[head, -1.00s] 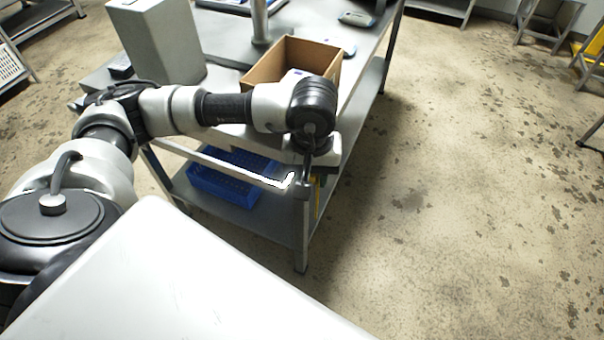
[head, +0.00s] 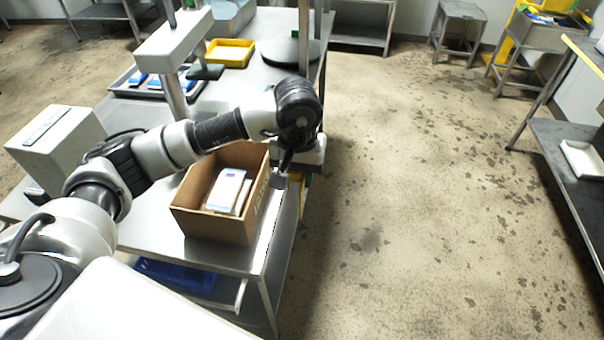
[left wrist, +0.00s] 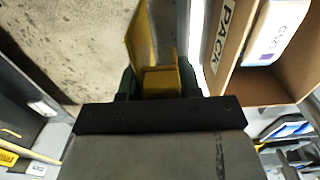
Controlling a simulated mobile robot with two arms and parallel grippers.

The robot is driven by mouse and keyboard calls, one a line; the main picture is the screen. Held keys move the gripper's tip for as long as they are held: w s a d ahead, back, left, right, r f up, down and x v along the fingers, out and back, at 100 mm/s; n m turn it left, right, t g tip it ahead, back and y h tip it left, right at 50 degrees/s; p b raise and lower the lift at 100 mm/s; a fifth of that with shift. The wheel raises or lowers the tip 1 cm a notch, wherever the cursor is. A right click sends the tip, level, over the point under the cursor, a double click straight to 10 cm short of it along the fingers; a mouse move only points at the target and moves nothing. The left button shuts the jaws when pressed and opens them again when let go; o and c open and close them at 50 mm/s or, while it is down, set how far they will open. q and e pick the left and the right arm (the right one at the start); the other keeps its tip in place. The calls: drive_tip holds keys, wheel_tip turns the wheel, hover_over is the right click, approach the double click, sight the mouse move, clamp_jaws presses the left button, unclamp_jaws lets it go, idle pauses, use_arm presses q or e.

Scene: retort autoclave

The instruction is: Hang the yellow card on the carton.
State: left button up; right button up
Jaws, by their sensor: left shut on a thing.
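The carton (head: 213,227) is an open brown box on the metal table, with white packs inside. Its lettered side wall also shows in the left wrist view (left wrist: 222,48), to the right of the fingers. My left gripper (head: 281,180) is beside the carton's right side, past the table edge. It is shut on the yellow card (left wrist: 163,80), which stands out between the fingertips in the left wrist view. The card appears apart from the carton. My right gripper is not in view.
A grey box-shaped unit (head: 60,150) stands at the table's left. A yellow tray (head: 230,53) and a tray with blue items (head: 140,82) lie farther back. A blue crate (head: 178,277) sits on the lower shelf. The floor to the right is clear.

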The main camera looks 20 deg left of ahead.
sight(257, 181)
use_arm(q)
drive_tip(key=shift+s+a, duration=0.25)
drive_tip(key=shift+a, duration=0.5)
drive_tip(key=shift+s+a+f+p, duration=0.1)
drive_tip(key=shift+s+a+p, duration=0.2)
drive_tip(key=shift+a, duration=0.9)
drive_tip(key=shift+s+a+f+p, duration=0.1)
drive_tip(key=shift+s+a+p, duration=0.15)
drive_tip(key=shift+a, duration=0.9)
drive_tip(key=shift+s+a+p, duration=0.3)
drive_tip(key=shift+a, duration=0.9)
drive_tip(key=shift+f+b, duration=0.6)
drive_tip(key=shift+b, duration=0.2)
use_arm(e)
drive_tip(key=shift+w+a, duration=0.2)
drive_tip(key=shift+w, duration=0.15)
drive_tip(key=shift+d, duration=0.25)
use_arm(q)
drive_tip(key=shift+b, duration=0.75)
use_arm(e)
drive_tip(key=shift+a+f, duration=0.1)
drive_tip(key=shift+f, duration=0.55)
use_arm(q)
drive_tip(key=shift+f+b, duration=1.55)
drive_tip(key=shift+b, duration=0.25)
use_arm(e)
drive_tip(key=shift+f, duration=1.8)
use_arm(q)
drive_tip(key=o, duration=1)
